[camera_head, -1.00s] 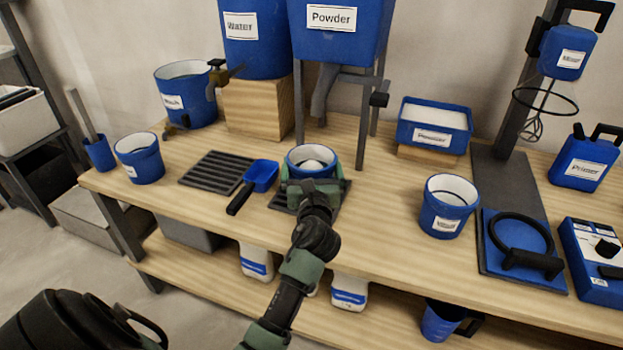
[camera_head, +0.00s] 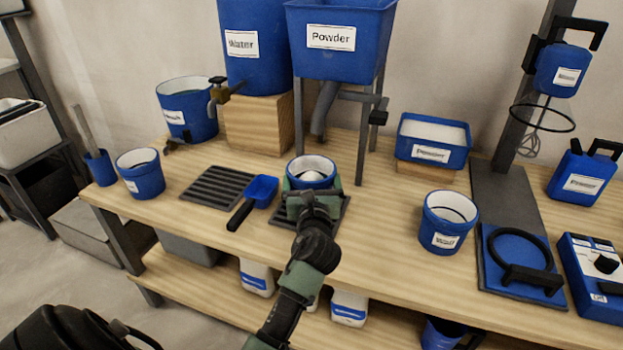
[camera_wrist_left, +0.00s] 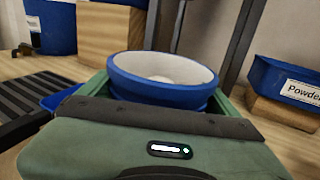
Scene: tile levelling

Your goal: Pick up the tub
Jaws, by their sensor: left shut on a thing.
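The tub (camera_head: 312,168) is a small round blue tub with a white inside, and a pale heap shows in it. It stands upright near the dark grate below the Powder hopper (camera_head: 340,40); whether it touches the grate is hidden. My left gripper (camera_head: 311,184) is shut on the tub, with its green fingers on either side. In the left wrist view the tub (camera_wrist_left: 163,75) fills the space between the fingers, its rim above them. My right gripper is not in view.
A blue scoop (camera_head: 260,190) and a slatted rack (camera_head: 215,184) lie to the left. A mixing tub (camera_head: 448,222) stands to the right. The hopper's legs rise just behind. The bench (camera_head: 380,240) is clear between the held tub and the right tub.

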